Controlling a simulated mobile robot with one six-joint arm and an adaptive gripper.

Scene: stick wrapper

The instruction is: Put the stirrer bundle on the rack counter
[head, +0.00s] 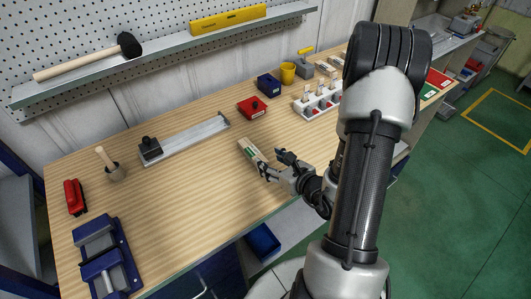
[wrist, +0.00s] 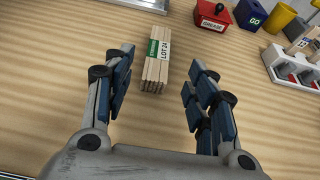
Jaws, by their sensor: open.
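The stirrer bundle (wrist: 155,72) is a stack of pale wooden sticks with a white and green band marked LOT 24. It lies flat on the wooden workbench, and in the head view the bundle (head: 249,149) is near the bench's middle. My gripper (wrist: 160,78) is open and empty, with its blue-padded fingers to either side of the bundle's near end and apart from it. In the head view my gripper (head: 269,163) is just right of and in front of the bundle. A counter (head: 437,38) stands beyond the bench at upper right; I cannot tell whether it is the rack counter.
A red GREASE box (head: 252,107), a blue box (head: 268,85) and a yellow cup (head: 288,73) stand behind the bundle. A metal rail (head: 190,140) lies left. Bench around the bundle is clear.

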